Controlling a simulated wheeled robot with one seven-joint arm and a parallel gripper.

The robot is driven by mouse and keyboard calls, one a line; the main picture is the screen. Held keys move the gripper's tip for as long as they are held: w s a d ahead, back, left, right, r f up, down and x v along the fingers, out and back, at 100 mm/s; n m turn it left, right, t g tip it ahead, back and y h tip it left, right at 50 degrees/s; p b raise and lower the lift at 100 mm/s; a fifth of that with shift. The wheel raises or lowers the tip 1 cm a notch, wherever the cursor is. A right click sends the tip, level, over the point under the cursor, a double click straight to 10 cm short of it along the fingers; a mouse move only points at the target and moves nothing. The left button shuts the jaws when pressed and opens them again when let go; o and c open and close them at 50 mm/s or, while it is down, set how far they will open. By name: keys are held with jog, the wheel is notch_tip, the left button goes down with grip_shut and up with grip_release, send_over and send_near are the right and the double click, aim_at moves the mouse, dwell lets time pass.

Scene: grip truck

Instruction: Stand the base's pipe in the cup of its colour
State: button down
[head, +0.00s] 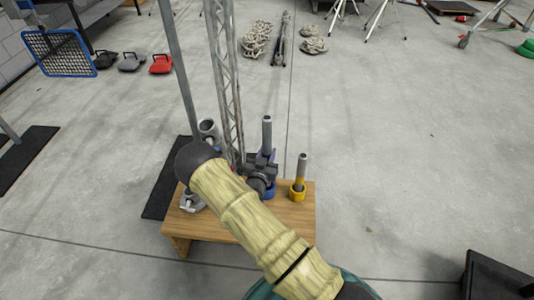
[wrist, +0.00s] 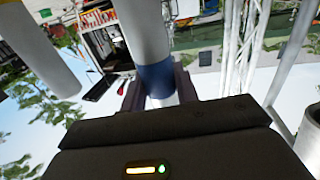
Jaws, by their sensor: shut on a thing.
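My gripper (head: 262,164) is shut on an upright grey pipe (head: 267,132) above the wooden bench. In the wrist view the held pipe (wrist: 146,35) has a blue band (wrist: 157,78) between the fingers. A blue cup (head: 269,191) shows directly below my gripper, partly hidden by my arm. I cannot tell whether the pipe's lower end is inside it. To the right, another grey pipe (head: 302,168) with a yellow band stands upright in a yellow cup (head: 297,194).
The wooden bench (head: 240,226) has a grey metal fitting (head: 192,203) at its left. A lattice truss (head: 226,80) and a pole (head: 178,60) rise close to the left of my gripper. A grey tube (head: 208,129) is behind.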

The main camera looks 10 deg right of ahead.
jog(key=shift+f+b, duration=0.75)
jog(key=shift+f, duration=0.25)
dwell(0.4)
jog(key=shift+f+b, duration=1.5)
jog(key=shift+f, duration=0.75)
jog(key=c, duration=1)
grip_release()
jog(key=shift+o, duration=0.2)
jog(key=shift+s+a, duration=0.1)
jog(key=p+v, duration=0.2)
jog(key=v, duration=1.5)
jog(key=shift+p, duration=0.3)
jog(key=shift+s, duration=0.1)
